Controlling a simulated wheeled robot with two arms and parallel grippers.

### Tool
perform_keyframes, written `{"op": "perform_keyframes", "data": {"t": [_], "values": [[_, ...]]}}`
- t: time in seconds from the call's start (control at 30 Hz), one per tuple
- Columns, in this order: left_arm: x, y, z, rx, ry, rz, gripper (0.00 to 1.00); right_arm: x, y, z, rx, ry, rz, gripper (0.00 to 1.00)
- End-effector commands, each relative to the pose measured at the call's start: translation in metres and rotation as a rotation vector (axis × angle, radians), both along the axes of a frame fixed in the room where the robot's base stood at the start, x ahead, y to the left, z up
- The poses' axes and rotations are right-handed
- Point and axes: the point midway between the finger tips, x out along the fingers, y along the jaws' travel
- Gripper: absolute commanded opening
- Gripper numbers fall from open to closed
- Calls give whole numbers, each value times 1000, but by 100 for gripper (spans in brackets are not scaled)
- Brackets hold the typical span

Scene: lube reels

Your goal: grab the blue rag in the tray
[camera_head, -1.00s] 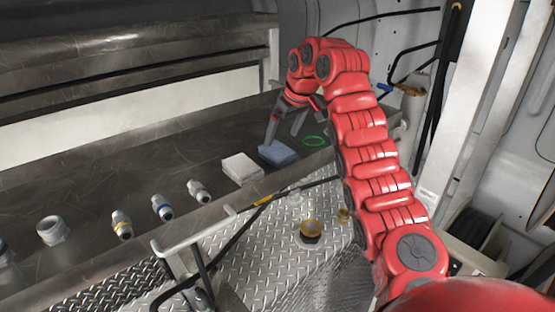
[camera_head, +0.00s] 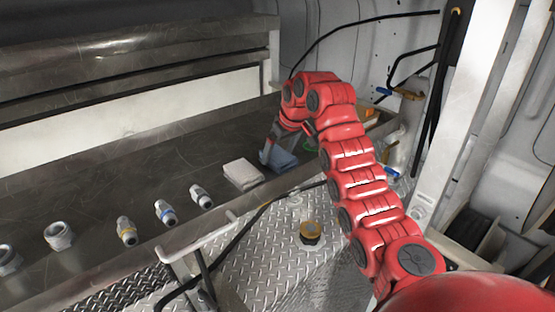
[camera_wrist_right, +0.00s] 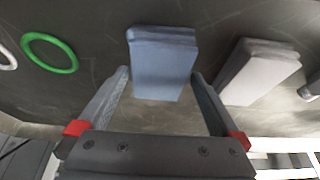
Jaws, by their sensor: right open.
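The blue rag (camera_head: 282,160) is a folded block lying on the metal tray (camera_head: 110,176), to the right of a folded white rag (camera_head: 243,174) in the head view. My right gripper (camera_head: 268,152) is at the blue rag, pointing down, and partly covers it. In the right wrist view the blue rag (camera_wrist_right: 164,62) lies between and just beyond the open fingers of the right gripper (camera_wrist_right: 160,85). A gap shows on each side, and nothing is held. My left gripper is not in view.
The white rag (camera_wrist_right: 260,72) lies close beside the right finger in the wrist view. A green ring (camera_wrist_right: 50,53) lies on the other side. A black and yellow cap (camera_head: 310,232) sits on the tread plate floor.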

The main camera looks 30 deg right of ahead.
Motion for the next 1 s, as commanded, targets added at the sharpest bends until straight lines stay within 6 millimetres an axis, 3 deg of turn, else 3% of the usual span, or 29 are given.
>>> {"op": "perform_keyframes", "data": {"t": [0.8, 0.87, 1.0], "values": [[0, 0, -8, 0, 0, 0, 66, 0, 0, -4, 0, 0, 0, 100], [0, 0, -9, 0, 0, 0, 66, 0, 0, -5, 0, 0, 0, 93], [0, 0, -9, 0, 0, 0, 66, 0, 0, -4, 0, 0, 0, 68]]}}
